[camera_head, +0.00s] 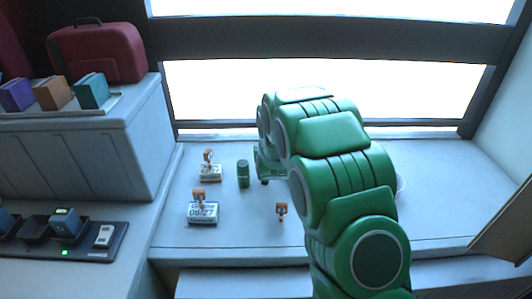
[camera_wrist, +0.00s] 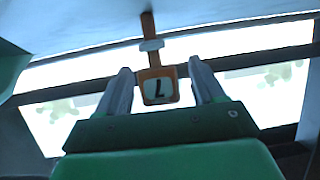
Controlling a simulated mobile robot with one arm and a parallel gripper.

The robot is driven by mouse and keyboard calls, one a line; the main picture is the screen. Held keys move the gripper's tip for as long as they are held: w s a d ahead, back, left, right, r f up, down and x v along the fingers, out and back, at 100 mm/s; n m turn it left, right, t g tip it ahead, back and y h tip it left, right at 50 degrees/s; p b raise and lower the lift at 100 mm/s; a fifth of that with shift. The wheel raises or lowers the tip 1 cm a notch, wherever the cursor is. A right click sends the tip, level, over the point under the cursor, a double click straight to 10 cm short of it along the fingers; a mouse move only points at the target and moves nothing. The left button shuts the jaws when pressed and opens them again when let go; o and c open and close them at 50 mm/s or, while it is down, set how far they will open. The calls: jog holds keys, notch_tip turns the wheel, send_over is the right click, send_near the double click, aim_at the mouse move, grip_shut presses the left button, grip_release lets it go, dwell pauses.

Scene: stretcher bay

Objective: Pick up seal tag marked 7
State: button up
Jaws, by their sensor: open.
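In the wrist view an orange seal tag (camera_wrist: 158,86) shows between my two fingers, with a dark mark on its pale face that looks like an upside-down 7. My gripper (camera_wrist: 160,72) is open, with a finger on each side of the tag and gaps between. In the head view my arm hides the fingers and the area behind it; I cannot tell which tag there is the one between them.
A dark green can (camera_head: 243,174) stands left of my arm. A pale rim of something (camera_head: 401,184) shows behind my arm on the right. A dark tray (camera_head: 85,247) is at lower left, and a raised cabinet (camera_head: 90,150) bears a red case (camera_head: 100,53). The counter's right side looks clear.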

jog(key=shift+w+f, duration=0.2)
jog(key=shift+w, duration=0.25)
jog(key=c, duration=1)
jog(key=shift+r, duration=0.1)
